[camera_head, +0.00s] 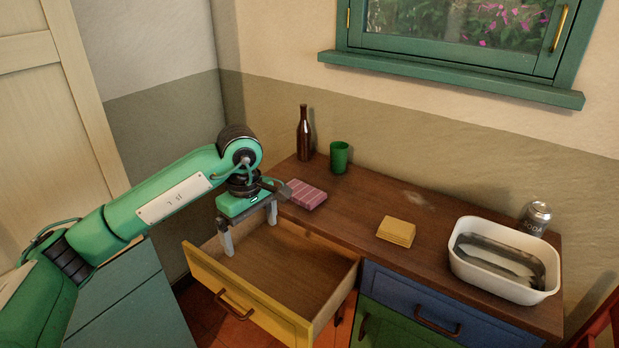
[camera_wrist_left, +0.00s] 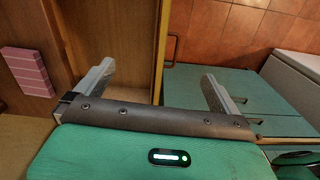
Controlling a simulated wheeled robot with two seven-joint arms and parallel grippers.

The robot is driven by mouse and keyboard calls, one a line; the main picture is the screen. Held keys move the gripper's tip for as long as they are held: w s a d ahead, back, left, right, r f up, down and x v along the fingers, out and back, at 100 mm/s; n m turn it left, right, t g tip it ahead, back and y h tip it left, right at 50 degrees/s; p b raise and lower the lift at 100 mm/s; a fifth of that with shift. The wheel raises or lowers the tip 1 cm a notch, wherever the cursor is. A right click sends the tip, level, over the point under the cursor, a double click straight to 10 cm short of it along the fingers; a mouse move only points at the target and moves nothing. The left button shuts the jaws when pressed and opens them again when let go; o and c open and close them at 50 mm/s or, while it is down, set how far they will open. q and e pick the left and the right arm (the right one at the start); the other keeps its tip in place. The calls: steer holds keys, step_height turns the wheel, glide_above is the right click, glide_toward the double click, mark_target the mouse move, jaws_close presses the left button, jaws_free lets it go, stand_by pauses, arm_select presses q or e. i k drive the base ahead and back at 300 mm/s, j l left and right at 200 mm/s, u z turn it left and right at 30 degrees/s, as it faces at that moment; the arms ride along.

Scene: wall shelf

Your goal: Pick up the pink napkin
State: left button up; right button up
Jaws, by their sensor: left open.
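The pink napkin (camera_head: 306,194) is a folded striped square lying flat on the left part of the wooden counter top. It also shows at the left edge of the left wrist view (camera_wrist_left: 26,70). My left gripper (camera_head: 250,232) is open and empty. It points down over the left side of the open yellow drawer, to the left of the napkin and apart from it. In the left wrist view the two fingers (camera_wrist_left: 158,82) stand wide apart with nothing between them. My right gripper is in neither view.
The open yellow drawer (camera_head: 247,311) looks empty. The counter between the two napkins is clear.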

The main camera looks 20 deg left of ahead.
mark_target(308, 197)
steer(key=i, duration=1.2)
